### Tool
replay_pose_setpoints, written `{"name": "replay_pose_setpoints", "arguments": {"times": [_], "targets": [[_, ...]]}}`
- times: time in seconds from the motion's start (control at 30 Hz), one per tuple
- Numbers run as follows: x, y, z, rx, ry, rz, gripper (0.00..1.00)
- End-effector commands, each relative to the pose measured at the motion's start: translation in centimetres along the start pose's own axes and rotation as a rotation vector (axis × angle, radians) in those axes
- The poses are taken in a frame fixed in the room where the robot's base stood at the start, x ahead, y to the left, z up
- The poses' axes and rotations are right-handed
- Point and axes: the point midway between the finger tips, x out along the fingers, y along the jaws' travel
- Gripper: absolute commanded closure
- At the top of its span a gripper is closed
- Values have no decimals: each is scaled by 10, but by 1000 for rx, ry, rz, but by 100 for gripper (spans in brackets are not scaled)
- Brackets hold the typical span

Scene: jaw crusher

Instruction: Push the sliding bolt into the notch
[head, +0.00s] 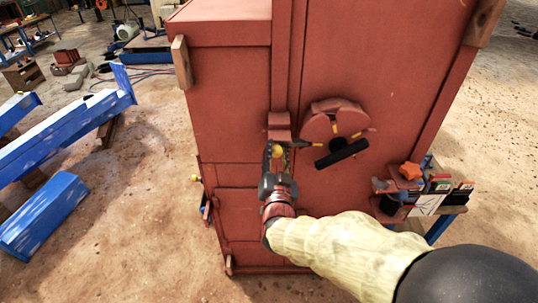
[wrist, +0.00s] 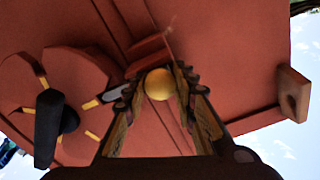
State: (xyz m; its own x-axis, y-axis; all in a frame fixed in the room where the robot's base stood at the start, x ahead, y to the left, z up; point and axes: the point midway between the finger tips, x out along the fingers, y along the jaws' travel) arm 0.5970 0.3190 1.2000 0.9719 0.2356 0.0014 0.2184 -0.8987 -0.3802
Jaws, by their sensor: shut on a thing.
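The sliding bolt's yellow ball knob (head: 277,149) is on the front of the red machine, left of a round red disc (head: 327,119). My gripper (head: 276,153) reaches up to it from below and is shut on it. In the wrist view the knob (wrist: 160,84) sits between the two finger tips. The disc (wrist: 75,75) carries yellow marks and a black bar handle (head: 342,153). A short grey piece and a yellow mark lie between knob and disc. The fingers hide most of the bolt, and I cannot tell whether its end is in a notch.
A red bracket (head: 279,125) sits just above the knob. A small blue table (head: 440,212) with tools and an orange star knob (head: 411,170) stands at the right. Blue beams (head: 65,135) lie at the left. Open dirt floor lies between.

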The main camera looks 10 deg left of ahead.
Motion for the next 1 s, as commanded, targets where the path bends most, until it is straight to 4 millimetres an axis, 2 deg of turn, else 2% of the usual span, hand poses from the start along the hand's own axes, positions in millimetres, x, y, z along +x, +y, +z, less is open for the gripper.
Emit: {"name": "replay_pose_setpoints", "arguments": {"times": [0.13, 0.17, 0.47, 0.83, 1.0], "targets": [[0, 3, 0, 2, 0, 7, 100], [0, 3, 0, 2, 0, 7, 72], [0, 2, 0, 2, 0, 5, 55], [-3, 0, 0, 1, -1, 2, 54], [-24, 0, 0, 1, -2, 1, 54]]}}
